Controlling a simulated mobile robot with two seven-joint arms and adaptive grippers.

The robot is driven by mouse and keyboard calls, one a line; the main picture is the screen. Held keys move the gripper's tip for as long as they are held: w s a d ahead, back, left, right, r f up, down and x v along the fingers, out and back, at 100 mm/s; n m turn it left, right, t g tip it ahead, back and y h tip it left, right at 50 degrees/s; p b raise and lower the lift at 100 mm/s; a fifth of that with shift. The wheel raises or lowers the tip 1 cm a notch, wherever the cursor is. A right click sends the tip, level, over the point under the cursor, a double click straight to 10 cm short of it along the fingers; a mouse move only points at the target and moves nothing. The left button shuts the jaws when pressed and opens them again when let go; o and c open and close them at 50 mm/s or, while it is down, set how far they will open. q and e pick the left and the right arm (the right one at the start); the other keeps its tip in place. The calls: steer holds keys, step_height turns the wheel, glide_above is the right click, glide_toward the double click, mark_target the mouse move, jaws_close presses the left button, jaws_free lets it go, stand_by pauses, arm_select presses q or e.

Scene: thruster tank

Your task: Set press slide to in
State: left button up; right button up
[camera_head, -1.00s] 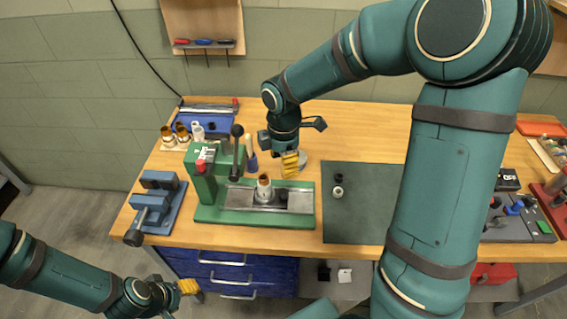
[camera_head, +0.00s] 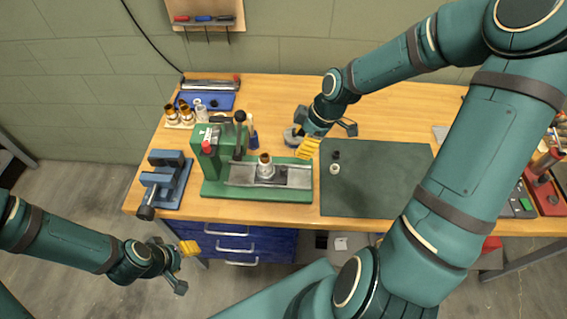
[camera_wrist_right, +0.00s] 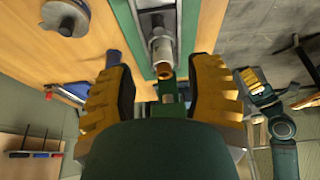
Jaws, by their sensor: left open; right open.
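The green press (camera_head: 211,160) stands on the bench with a dark-knobbed lever. Its silver slide (camera_head: 298,177) runs along the green base to the right of the press column. A white-and-copper fitting (camera_head: 265,166) stands upright on the slide; it also shows in the right wrist view (camera_wrist_right: 163,55). My right gripper (camera_head: 307,148) is open and empty, above and behind the slide's right end. In the right wrist view its yellow fingers (camera_wrist_right: 165,90) are spread, with the press between and beyond them. My left gripper (camera_head: 188,250) is open, low in front of the bench, away from the press.
A blue vise (camera_head: 163,182) sits left of the press. A dark mat (camera_head: 375,185) lies to the right with small parts.

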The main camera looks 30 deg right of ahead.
mark_target(284, 168)
steer(key=b+x, duration=0.2)
steer(key=x, duration=1)
steer(key=shift+w+f+b, duration=0.15)
steer(key=shift+f+b, duration=0.05)
steer(key=shift+b, duration=0.15)
steer(key=shift+w+a+f, duration=0.1)
steer(key=shift+a+f, duration=0.1)
steer(key=shift+f, duration=0.4)
steer(key=shift+o, duration=0.3)
